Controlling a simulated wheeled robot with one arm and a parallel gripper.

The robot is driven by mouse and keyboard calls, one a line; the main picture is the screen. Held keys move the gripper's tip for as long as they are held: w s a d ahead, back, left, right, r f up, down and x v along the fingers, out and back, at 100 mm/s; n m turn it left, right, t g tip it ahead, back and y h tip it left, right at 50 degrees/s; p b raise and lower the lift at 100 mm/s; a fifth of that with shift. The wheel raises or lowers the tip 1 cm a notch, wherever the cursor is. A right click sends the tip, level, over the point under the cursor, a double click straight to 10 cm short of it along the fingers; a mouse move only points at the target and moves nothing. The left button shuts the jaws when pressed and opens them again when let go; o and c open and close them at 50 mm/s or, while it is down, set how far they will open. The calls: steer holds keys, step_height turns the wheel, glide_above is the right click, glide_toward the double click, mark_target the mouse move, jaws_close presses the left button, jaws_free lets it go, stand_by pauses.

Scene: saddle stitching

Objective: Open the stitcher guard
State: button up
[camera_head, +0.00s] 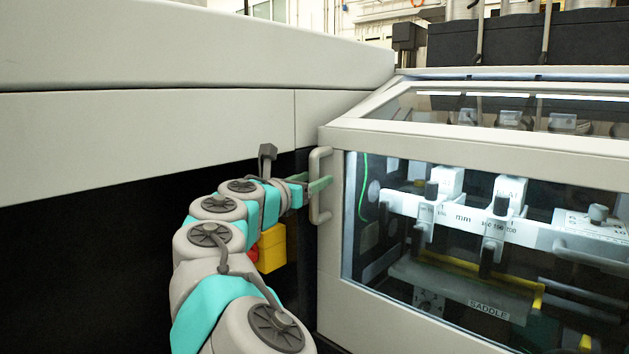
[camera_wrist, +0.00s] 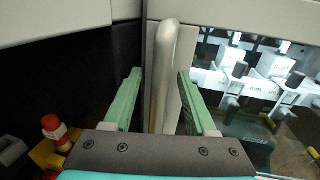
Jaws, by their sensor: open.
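The stitcher guard (camera_head: 332,255) is a light grey framed cover with a clear window, and it looks closed. Its vertical bar handle (camera_head: 314,185) is on the left edge of the frame. My gripper (camera_head: 322,184) is at the handle, with green fingers. In the wrist view the handle (camera_wrist: 164,75) stands upright between the two open fingers of my gripper (camera_wrist: 157,90). Gaps show on both sides of the handle there, so the fingers look apart from it. The handle's lower end is hidden behind the gripper body.
A yellow box with a red button (camera_head: 272,248) is behind my arm; it also shows in the wrist view (camera_wrist: 50,150). A large grey machine housing (camera_head: 150,120) overhangs a dark recess at the left. The saddle mechanism (camera_head: 470,290) is behind the window.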

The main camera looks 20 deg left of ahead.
steer(key=shift+w+d, duration=0.1)
steer(key=shift+w, duration=0.2)
jaws_close()
stand_by(1.3)
